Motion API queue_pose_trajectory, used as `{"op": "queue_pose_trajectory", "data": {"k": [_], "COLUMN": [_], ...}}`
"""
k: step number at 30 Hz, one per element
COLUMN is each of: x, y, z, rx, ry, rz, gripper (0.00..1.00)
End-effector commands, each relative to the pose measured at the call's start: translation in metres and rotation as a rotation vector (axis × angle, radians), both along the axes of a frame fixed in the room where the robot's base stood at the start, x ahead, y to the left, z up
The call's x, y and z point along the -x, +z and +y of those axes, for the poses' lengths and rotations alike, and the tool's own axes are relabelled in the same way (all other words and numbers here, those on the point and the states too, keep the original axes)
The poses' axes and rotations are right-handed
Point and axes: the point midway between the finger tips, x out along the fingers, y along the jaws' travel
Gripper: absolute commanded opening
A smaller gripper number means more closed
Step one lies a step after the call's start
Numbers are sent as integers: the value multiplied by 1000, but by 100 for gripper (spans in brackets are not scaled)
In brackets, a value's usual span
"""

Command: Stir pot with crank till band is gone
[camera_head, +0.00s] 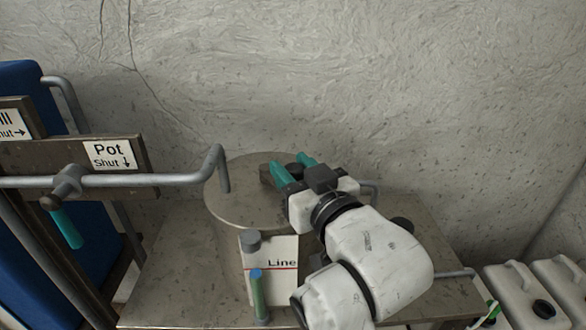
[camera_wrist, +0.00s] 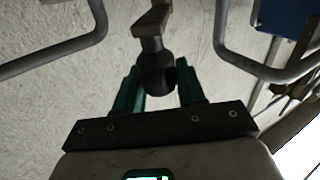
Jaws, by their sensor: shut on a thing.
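The pot (camera_head: 225,205) is a round grey metal drum with a flat lid, standing on a metal bench. The crank (camera_head: 267,174) shows partly on the lid; my gripper hides much of it. My gripper (camera_head: 292,167) reaches over the lid from the right, and its teal fingers are shut on the crank's dark knob (camera_wrist: 157,72). In the wrist view the crank arm (camera_wrist: 150,25) runs up from the knob. A sight tube (camera_head: 259,295) stands at the pot's front, bluish at its top and green below. I cannot tell a clear band in it.
A card marked "Line" (camera_head: 284,252) with a red line stands behind the tube. A grey pipe (camera_head: 150,180) bends down onto the lid at left, below a "Pot Shut" sign (camera_head: 109,155). A teal valve lever (camera_head: 67,229) hangs at left. White jugs (camera_head: 525,297) stand at right.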

Motion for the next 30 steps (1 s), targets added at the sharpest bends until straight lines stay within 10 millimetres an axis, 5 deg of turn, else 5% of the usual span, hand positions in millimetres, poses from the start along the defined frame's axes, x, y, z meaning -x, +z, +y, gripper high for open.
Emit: {"op": "queue_pose_trajectory", "data": {"k": [1,2,7,19,30], "x": [-1,-1,-1,10,76], "y": [-1,-1,-1,-2,-3], "z": [-2,-2,-1,-4,-33], "rx": [1,1,1,0,-1], "ry": [-5,-5,-3,-1,-2], "rz": [4,4,3,1,2], "gripper": [0,41,57,58,58]}}
